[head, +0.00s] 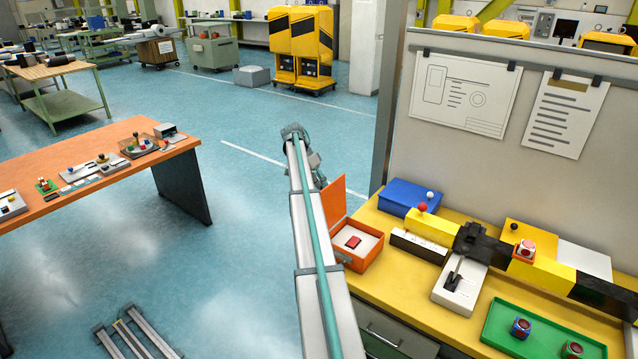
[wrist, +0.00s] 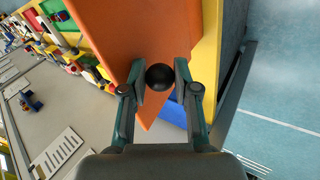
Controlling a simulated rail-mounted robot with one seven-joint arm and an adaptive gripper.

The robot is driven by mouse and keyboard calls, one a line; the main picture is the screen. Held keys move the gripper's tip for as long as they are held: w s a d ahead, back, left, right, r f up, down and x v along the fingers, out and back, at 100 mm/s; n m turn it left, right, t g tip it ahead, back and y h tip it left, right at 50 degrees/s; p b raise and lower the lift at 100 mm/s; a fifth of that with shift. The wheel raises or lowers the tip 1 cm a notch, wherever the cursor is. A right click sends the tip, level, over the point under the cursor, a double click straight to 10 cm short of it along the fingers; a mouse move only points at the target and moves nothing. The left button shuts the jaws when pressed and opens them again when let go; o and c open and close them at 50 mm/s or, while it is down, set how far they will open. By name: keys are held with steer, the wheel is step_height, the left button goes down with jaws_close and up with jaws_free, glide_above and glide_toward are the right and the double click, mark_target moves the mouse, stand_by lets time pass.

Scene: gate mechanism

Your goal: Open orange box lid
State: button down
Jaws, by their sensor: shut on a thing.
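The orange box (head: 362,258) stands at the left end of the yellow bench, with a small red block (head: 353,242) on its pale inside. Its orange lid (head: 333,203) is raised and stands open, tilted at the box's left side. In the wrist view, the lid (wrist: 163,32) lies behind a round black knob (wrist: 161,77). My gripper (wrist: 160,72) is shut on this knob, with one finger on each side of it. In the head view, the fingers cannot be made out clearly; my arm's end is beside the lid.
A blue box (head: 408,196) lies behind the orange box on the yellow bench (head: 408,290). A white lever unit (head: 460,281), a black and yellow gate bar and a green tray (head: 497,345) are to the right. Open floor lies left of the bench.

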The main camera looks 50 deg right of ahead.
steer(key=shift+s+a+f, duration=0.2)
steer(key=shift+s+f, duration=0.1)
steer(key=shift+f, duration=0.2)
steer(key=c, duration=1.2)
jaws_free()
steer(key=o, duration=0.3)
steer(key=shift+w+d+f, duration=0.1)
steer(key=shift+d, duration=0.05)
steer(key=shift+o, duration=0.2)
steer(key=shift+w, duration=0.1)
steer(key=shift+r, duration=0.3)
steer(key=shift+w+d, duration=0.1)
